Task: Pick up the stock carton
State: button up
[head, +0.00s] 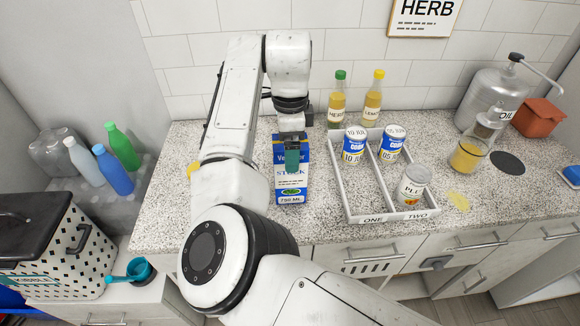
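The stock carton (290,193) is blue and white, with STOCK and 750 ML printed on its front. It stands on the speckled counter, left of the divided white tray. My gripper (292,160) points down at the carton's upper part, and one teal finger pad shows in front of its face. The arm and finger hide part of the carton's top and label. The other finger is hidden, so I cannot tell whether the gripper touches the carton or has closed on it.
The white tray (346,201), marked ONE and TWO, holds cans close to the carton's right. Oil bottles (338,103) stand behind. A metal oil can (490,98), a glass jug (468,157) and a terracotta box (539,118) are farther right. Bottles and a kibble bin are left.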

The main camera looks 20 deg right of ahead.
jog(key=shift+f, duration=1)
grip_shut()
jog(key=shift+r, duration=0.1)
